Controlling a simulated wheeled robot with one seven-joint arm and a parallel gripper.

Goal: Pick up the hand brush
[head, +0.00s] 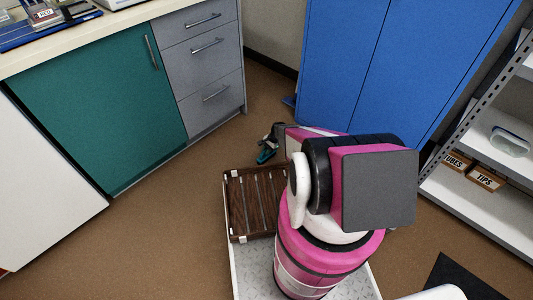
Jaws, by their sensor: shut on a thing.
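My gripper (274,135) is partly visible in the head view, beyond the bulky pink, white and black arm links that cover most of it. It is shut on a small dark and teal thing (265,155), which looks like the hand brush. Only part of this thing shows, left of the arm and over the brown floor. Its bristles cannot be made out, and I cannot tell whether it touches the floor.
A dark wooden slatted tray (231,204) lies below the gripper. A bench with a teal door (100,110) and grey drawers (205,60) stands left. A blue cabinet (375,60) stands behind, a metal shelf (480,205) right. Brown floor (150,235) is clear at left.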

